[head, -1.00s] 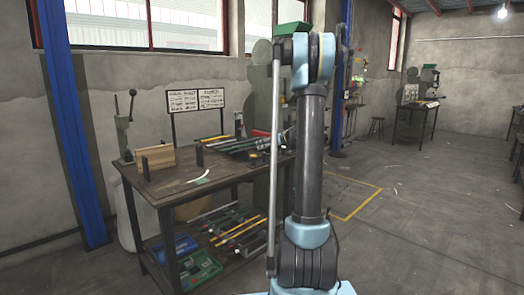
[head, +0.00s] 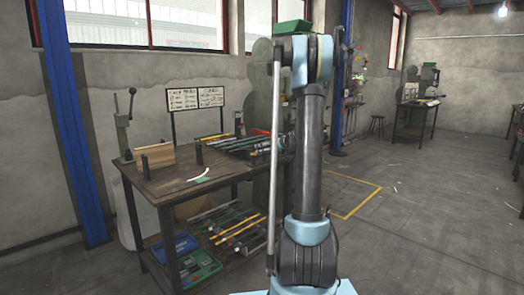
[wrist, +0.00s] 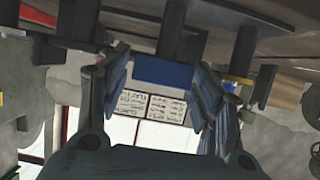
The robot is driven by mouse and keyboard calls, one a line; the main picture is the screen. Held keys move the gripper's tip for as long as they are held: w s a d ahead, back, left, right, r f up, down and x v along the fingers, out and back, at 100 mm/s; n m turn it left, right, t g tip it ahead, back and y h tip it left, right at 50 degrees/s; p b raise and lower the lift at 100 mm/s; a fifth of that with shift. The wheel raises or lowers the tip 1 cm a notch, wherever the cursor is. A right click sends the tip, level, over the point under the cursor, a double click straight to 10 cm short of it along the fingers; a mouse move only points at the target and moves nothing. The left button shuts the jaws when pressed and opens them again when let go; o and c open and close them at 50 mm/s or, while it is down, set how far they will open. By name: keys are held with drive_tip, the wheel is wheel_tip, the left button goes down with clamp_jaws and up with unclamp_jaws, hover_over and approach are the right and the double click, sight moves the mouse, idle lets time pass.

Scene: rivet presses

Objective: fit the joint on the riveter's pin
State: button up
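In the wrist view, my gripper (wrist: 163,82) has its two fingers apart, on the left and right of a plain blue piece. The blue piece (wrist: 164,72) spans the gap between the fingertips and looks held there; I take it to be the joint. The head view does not show the gripper or this piece, hidden behind my arm. A grey-green press with an upright lever, apparently the riveter (head: 124,128), stands at the back left of the workbench. I cannot make out its pin.
The workbench (head: 165,188) carries a wooden block (head: 156,157), dark upright posts (head: 199,153) and several tools at its right. White sign boards (head: 196,98) stand behind it. A blue column (head: 70,120) rises at the left. Open floor lies to the right.

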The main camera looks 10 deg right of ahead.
idle(0.3)
drive_tip(key=shift+r, duration=0.25)
drive_tip(key=v, duration=1.2)
drive_tip(key=shift+r, duration=0.35)
drive_tip(key=s+a+f+m+g+h, duration=0.1)
drive_tip(key=s+a+f+g, duration=0.1)
drive_tip(key=s+a, duration=0.35)
drive_tip(key=s+a+f+g, duration=0.1)
drive_tip(key=s+a, duration=0.1)
drive_tip(key=s, duration=0.7)
drive_tip(key=s+a+f+m+g+h, duration=0.1)
drive_tip(key=s+a+f+g, duration=0.15)
drive_tip(key=s, duration=0.45)
drive_tip(key=s+f+m+g+h, duration=0.1)
drive_tip(key=s+f, duration=0.3)
drive_tip(key=s, duration=0.4)
drive_tip(key=s+d+f+m+g+h, duration=0.1)
drive_tip(key=s+f+m+h, duration=0.1)
drive_tip(key=s, duration=0.7)
drive_tip(key=s+d+f+m+g+h, duration=0.1)
drive_tip(key=s+f+m+h, duration=0.1)
drive_tip(key=s+f, duration=0.3)
drive_tip(key=s, duration=0.4)
drive_tip(key=shift+d+f+h, duration=0.15)
drive_tip(key=shift+f+h, duration=0.25)
drive_tip(key=shift+o, duration=0.5)
drive_tip(key=shift+g, duration=0.25)
